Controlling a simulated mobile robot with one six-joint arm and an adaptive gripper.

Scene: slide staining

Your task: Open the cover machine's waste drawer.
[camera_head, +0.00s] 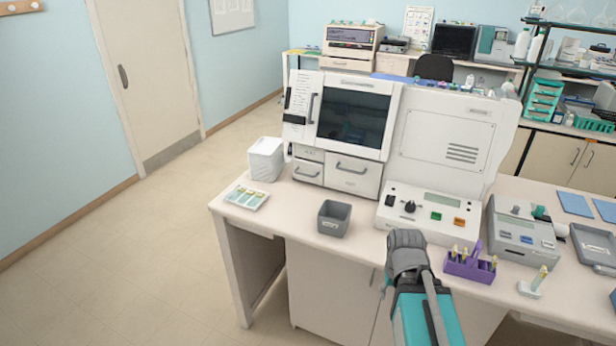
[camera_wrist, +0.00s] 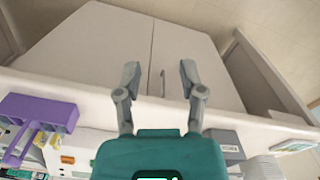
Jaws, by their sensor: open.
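The cover machine (camera_head: 346,125) is the large white unit with a dark window at the back of the bench. Below its window are a wider drawer (camera_head: 352,176) with a bar handle and a narrower drawer (camera_head: 307,172) with a handle to its left. Both look shut; I cannot read which is the waste drawer. My gripper (camera_head: 406,240) is in front of the bench, to the right of and nearer than these drawers, touching nothing that I can see. In the wrist view my gripper (camera_wrist: 160,75) has its fingers apart and empty, with cabinet doors beyond.
A grey bin (camera_head: 334,218) stands on the bench in front of the drawers. A slide tray (camera_head: 246,197) and a white box (camera_head: 265,159) are to the left. A purple rack (camera_head: 470,264) stands right of my gripper. Bench surface between bin and tray is clear.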

